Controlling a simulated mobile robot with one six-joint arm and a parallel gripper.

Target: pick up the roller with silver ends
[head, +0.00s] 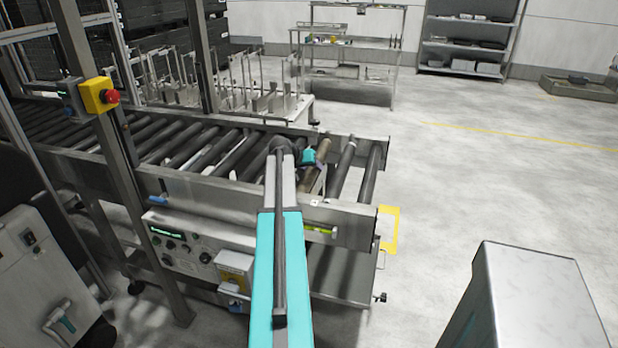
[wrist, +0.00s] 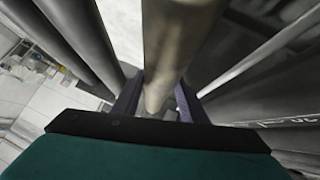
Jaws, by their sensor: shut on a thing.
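My gripper (wrist: 157,104) is shut on a tan-brown roller (wrist: 168,45) in the wrist view, with one dark finger on each side of it. The same roller shows in the head view (head: 322,151) just right of my teal wrist, among the conveyor's rollers. My arm and wrist hide part of it and the fingertips in the head view. I cannot make out silver ends on it, or whether it still rests in the frame.
The roller conveyor (head: 225,190) runs left, with dark rollers (head: 370,172) beside the held one. A post with a yellow emergency-stop box (head: 97,95) stands at left. A control panel (head: 185,245) is below the side rail. Open floor (head: 480,180) lies to the right.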

